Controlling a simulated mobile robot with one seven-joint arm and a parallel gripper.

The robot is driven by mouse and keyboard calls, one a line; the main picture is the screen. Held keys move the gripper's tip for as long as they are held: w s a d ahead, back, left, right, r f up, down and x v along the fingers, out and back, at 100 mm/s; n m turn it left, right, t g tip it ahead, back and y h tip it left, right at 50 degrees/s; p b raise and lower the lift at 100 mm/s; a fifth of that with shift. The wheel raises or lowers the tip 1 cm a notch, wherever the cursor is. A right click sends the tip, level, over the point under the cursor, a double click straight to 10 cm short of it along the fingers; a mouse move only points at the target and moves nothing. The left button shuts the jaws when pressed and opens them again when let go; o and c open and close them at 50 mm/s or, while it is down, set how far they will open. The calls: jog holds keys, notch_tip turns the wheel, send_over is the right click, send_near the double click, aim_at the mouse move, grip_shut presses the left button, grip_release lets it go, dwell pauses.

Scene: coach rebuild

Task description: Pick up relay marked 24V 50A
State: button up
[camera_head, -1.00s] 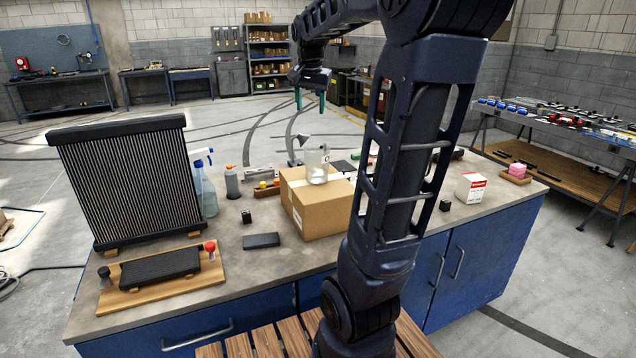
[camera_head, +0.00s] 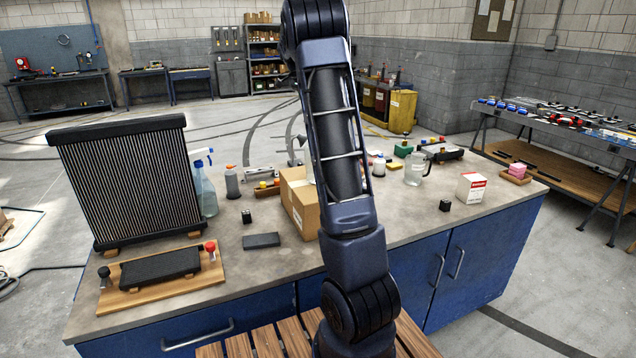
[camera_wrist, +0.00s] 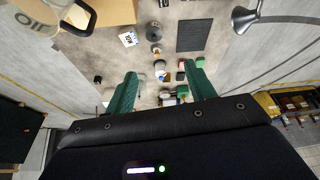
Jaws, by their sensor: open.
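Two small black cubes that could be relays stand on the bench in the head view: one (camera_head: 247,216) left of the cardboard box, the other (camera_head: 445,205) left of the white-and-red carton. I cannot read markings on either. My gripper (camera_wrist: 161,88) shows in the wrist view with its green fingers apart and nothing between them; bench items lie far beyond the fingertips. In the head view it is hidden behind my arm. I cannot tell which item in the wrist view is a relay. A small piece with a white label (camera_wrist: 128,39) lies there, its text unclear.
My arm covers part of the cardboard box (camera_head: 297,205). A clear jug (camera_head: 415,169) and a white-and-red carton (camera_head: 471,187) stand to the right. A radiator (camera_head: 130,180) and spray bottle (camera_head: 205,190) stand at left. A lamp (camera_wrist: 245,18) reaches over the bench in the wrist view.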

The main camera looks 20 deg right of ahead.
jog(key=shift+m+h, duration=0.3)
jog(key=shift+m, duration=0.3)
jog(key=w+d+f, duration=0.1)
jog(key=f, duration=1)
jog(key=w+d+f, duration=0.1)
jog(key=d+f, duration=0.1)
jog(key=f, duration=1)
jog(key=w+d+f, duration=0.1)
jog(key=d+f, duration=0.1)
jog(key=f, duration=1)
jog(key=shift+w+d+f, duration=0.2)
jog(key=shift+w, duration=0.05)
jog(key=shift+c, duration=0.2)
jog(key=c, duration=1)
